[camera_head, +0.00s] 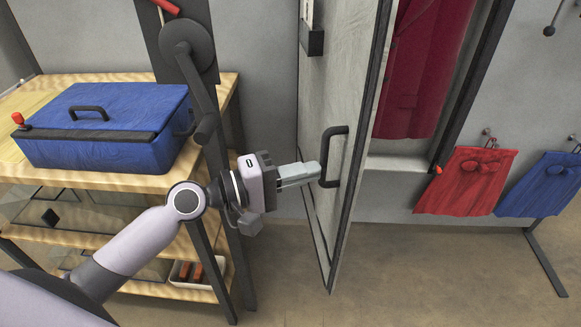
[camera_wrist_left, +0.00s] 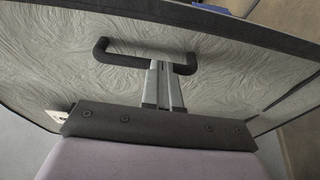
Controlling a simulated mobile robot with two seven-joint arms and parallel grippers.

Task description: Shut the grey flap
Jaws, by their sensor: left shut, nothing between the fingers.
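The grey flap (camera_head: 345,75) is a tall grey panel with a dark edge, standing open and seen at a steep angle in the head view. Its black bar handle (camera_head: 324,150) is on the face towards my left arm. My left gripper (camera_head: 318,172) is shut and empty, with its fingertips at the lower part of the handle. In the left wrist view the shut fingers (camera_wrist_left: 165,68) overlap the handle (camera_wrist_left: 122,60) against the textured flap (camera_wrist_left: 60,90). I cannot tell whether they touch it. My right gripper is not in view.
Behind the flap is an opening with a dark red cloth (camera_head: 425,65). Red (camera_head: 465,185) and blue (camera_head: 545,185) garments hang on the right. A wooden shelf unit (camera_head: 110,180) with a blue box (camera_head: 105,145) stands left. Floor below the flap is clear.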

